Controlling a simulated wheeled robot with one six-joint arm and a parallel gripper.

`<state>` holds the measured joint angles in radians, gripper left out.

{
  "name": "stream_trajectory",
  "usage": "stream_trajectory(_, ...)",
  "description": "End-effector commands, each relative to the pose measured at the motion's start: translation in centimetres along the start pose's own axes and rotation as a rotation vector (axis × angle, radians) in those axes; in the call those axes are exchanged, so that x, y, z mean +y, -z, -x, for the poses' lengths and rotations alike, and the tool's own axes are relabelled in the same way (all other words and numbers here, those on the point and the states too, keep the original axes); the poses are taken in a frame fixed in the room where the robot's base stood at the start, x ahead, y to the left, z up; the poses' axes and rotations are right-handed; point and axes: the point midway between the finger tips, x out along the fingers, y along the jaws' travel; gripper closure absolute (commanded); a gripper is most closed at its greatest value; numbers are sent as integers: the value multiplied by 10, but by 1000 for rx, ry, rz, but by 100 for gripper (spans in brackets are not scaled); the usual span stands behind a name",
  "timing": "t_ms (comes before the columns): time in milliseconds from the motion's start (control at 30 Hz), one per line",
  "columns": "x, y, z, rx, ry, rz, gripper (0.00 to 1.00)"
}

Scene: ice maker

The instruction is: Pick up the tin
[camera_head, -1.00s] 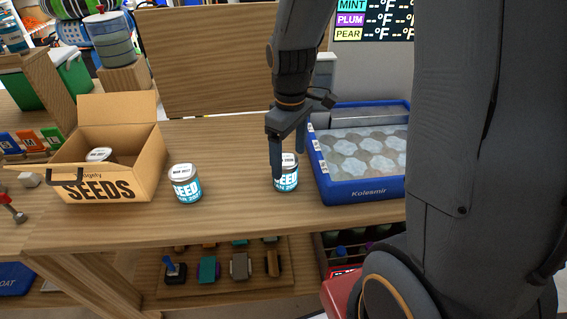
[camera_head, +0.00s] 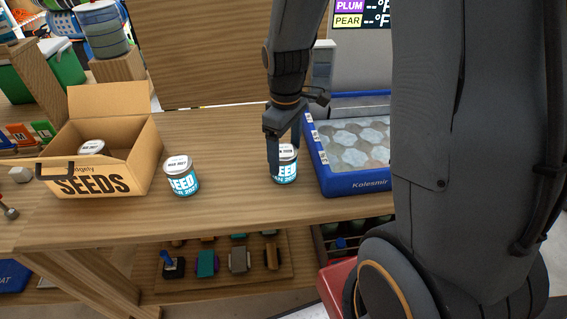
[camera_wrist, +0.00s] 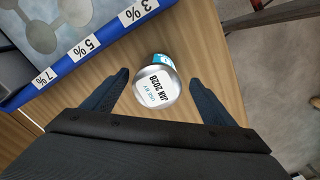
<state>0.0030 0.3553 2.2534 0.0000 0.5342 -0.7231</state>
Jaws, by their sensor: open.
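A seed tin (camera_head: 285,166) with a white lid and teal label stands upright on the wooden bench, left of the blue tray. In the wrist view the tin (camera_wrist: 157,84) lies ahead between the two fingers, its lid reading JAN 2028. My gripper (camera_head: 283,150) is open around the tin, with a gap on each side; in the wrist view the gripper (camera_wrist: 158,88) holds nothing. A second seed tin (camera_head: 182,177) stands on the bench to the left. A third tin (camera_head: 92,148) sits inside the cardboard SEEDS box (camera_head: 104,184).
The blue tray (camera_head: 352,186) of hexagonal pieces is close to the right of the tin; in the wrist view its labelled edge (camera_wrist: 85,47) is near the left finger. A lower shelf (camera_head: 225,283) holds several small items. Bench between the two loose tins is clear.

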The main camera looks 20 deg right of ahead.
Motion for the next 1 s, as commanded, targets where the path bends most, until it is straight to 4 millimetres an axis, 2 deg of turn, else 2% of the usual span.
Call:
stream_trajectory(167, 0, 2, -12, -1, 1, 2, 21)
stream_trajectory(500, 3, 7, -49, -1, 1, 2, 21)
stream_trajectory(633, 3, 7, -56, 0, 0, 2, 21)
stream_trajectory(867, 4, 7, -57, 1, -1, 2, 21)
stream_trajectory(1000, 4, 7, -57, 1, -1, 2, 43)
